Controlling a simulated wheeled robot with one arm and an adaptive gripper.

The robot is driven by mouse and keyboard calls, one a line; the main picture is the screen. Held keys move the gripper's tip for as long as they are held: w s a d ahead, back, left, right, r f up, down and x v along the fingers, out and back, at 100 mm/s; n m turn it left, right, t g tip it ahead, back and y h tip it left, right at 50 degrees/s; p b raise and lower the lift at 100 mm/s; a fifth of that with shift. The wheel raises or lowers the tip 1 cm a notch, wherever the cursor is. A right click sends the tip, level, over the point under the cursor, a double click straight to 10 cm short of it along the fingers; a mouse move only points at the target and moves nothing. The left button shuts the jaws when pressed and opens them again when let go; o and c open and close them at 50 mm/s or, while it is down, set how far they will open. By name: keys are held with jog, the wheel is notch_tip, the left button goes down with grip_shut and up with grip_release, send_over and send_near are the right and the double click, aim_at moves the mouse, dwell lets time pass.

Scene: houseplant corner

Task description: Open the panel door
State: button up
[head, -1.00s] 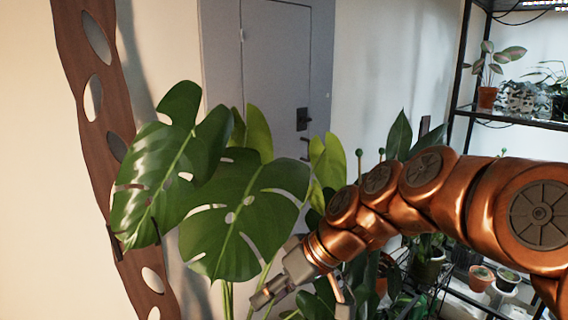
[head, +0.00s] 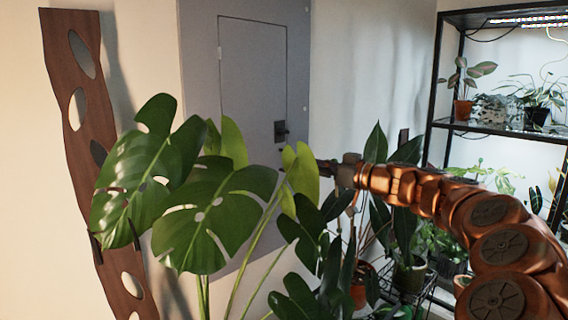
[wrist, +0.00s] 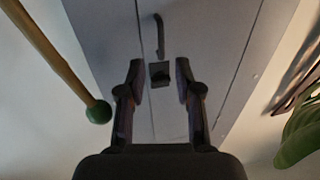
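The grey panel door (head: 252,75) is closed in its grey frame on the back wall. A dark latch (head: 281,131) sits at its right edge; its lower part is behind leaves in the head view. My gripper (head: 324,168) points left, below and right of the latch, its tips partly behind a leaf. In the wrist view my gripper (wrist: 160,82) is open and faces the panel (wrist: 210,50). The dark square latch block (wrist: 160,74) shows between the fingers, with a curved dark handle (wrist: 159,36) above it. I cannot tell any contact.
Large monstera leaves (head: 212,215) stand before the panel's lower part. A green-tipped stake (wrist: 98,111) is close left of my gripper in the wrist view, and a leaf (wrist: 300,135) is at right. A black plant shelf (head: 490,128) stands at the right.

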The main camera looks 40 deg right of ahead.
aim_at(277, 160)
jog(key=p+x, duration=0.2)
jog(key=x, duration=0.4)
jog(key=shift+w+a, duration=0.25)
jog(key=shift+w, duration=0.1)
grip_shut()
dwell(0.3)
jog(key=shift+a, duration=0.25)
jog(key=shift+s+d+f+b, duration=0.1)
jog(key=shift+s+d+b, duration=0.1)
jog(key=shift+b, duration=0.25)
